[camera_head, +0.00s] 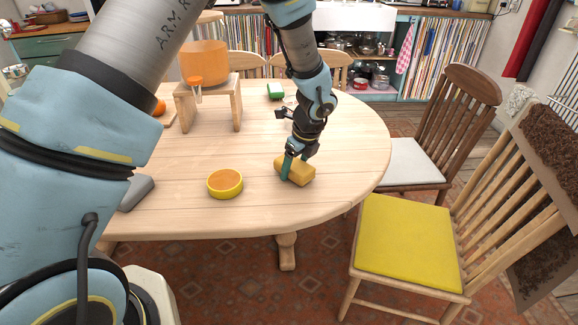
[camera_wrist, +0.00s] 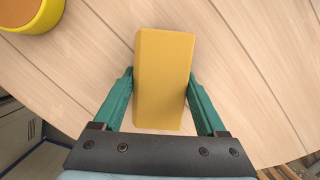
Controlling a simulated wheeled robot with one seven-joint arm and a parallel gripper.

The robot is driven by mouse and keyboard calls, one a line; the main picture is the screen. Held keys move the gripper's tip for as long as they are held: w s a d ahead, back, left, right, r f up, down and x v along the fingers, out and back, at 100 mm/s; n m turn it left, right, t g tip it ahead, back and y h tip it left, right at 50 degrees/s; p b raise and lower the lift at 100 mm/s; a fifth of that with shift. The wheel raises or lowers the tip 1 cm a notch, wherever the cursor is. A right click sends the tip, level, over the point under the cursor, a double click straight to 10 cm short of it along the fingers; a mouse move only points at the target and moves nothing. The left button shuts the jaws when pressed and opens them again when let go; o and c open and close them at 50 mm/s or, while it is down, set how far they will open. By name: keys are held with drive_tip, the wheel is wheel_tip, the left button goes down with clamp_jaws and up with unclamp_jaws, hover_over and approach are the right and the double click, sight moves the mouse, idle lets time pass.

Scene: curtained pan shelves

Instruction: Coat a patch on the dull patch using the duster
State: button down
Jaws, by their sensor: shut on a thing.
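The duster appears to be a plain yellow-orange block (camera_head: 301,171) at the table's right front. In the wrist view the block (camera_wrist: 164,80) sits between the green fingers of my gripper (camera_wrist: 160,92). My gripper (camera_head: 291,166) is shut on it, pointing down. The block is at or just above the tabletop; I cannot tell if it touches. The tin's edge also shows at top left in the wrist view (camera_wrist: 40,20). I cannot make out the dull patch on the wood.
The pale wooden table (camera_head: 190,218) is mostly bare around the tin. A wooden stand (camera_head: 208,92) with an orange container (camera_head: 204,60) is at back left. A grey object (camera_head: 136,192) lies at left. Chairs surround the table, one with a yellow seat (camera_head: 408,243).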

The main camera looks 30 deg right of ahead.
sight(259, 175)
drive_tip(key=shift+s+d+r+p, duration=0.1)
drive_tip(key=shift+s+d+p, duration=0.15)
drive_tip(key=shift+d, duration=0.35)
drive_tip(key=shift+s+d+p, duration=0.1)
drive_tip(key=shift+s+d, duration=0.2)
drive_tip(key=shift+d, duration=0.3)
drive_tip(key=shift+a, duration=0.1)
drive_tip(key=shift+w+a+f, duration=0.1)
drive_tip(key=shift+w+a, duration=0.45)
drive_tip(key=shift+a, duration=0.65)
drive_tip(key=shift+w+a+f, duration=0.1)
drive_tip(key=shift+w+a, duration=0.5)
drive_tip(key=shift+a, duration=0.6)
drive_tip(key=shift+w+a, duration=0.55)
drive_tip(key=shift+a, duration=0.65)
drive_tip(key=shift+w+a+p, duration=0.2)
drive_tip(key=shift+w+a, duration=0.2)
drive_tip(key=shift+a, duration=0.45)
drive_tip(key=shift+w+a+p, duration=0.2)
drive_tip(key=shift+w+a, duration=0.15)
drive_tip(key=shift+a, duration=0.45)
drive_tip(key=shift+r, duration=0.2)
wheel_tip(259, 175, up, 6)
drive_tip(key=p, duration=0.5)
drive_tip(key=shift+d+p, duration=0.15)
drive_tip(key=shift+p, duration=0.15)
